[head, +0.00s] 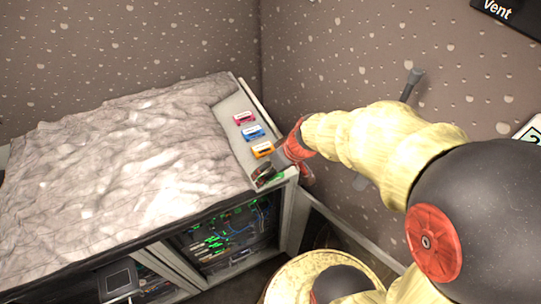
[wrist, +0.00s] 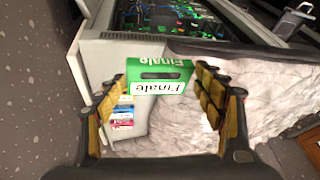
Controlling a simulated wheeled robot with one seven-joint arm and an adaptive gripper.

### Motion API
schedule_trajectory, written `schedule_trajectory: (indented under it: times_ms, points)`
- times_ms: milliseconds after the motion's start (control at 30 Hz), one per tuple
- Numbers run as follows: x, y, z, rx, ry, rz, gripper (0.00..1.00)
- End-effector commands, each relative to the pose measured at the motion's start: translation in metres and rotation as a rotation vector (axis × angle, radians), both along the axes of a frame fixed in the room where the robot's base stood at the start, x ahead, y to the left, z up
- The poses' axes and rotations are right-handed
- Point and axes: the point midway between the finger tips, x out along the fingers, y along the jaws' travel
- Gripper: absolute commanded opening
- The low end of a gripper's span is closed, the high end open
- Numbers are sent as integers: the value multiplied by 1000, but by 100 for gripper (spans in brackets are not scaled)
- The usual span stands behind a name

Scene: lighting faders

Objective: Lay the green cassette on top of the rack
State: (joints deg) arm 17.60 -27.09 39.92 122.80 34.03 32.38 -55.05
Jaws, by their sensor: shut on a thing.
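The green cassette (wrist: 160,70), with a white label reading "Finale", is between the fingers of my gripper (wrist: 160,80), which is shut on it. In the head view my gripper (head: 266,174) is at the front right corner of the rack (head: 290,185). Only a small green bit of the cassette (head: 279,178) shows there beside the fingers. The cassette is over or at the bare end of the rack's pale top strip; I cannot tell whether it touches.
On the same strip lie a red cassette (head: 244,117), a blue cassette (head: 253,132) and an orange cassette (head: 262,149) in a row. A crumpled pale cover (head: 120,160) lies over the rest of the top. The wall (head: 330,60) is close on the right.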

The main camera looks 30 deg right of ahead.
Motion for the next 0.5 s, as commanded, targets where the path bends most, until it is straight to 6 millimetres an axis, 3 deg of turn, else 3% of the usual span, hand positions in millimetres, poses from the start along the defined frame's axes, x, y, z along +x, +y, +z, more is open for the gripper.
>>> schedule_trajectory:
  times_ms: [233,500]
  points:
    - [42,-36,-26,2,4,-4,34]
    - [68,-57,-69,2,3,-2,34]
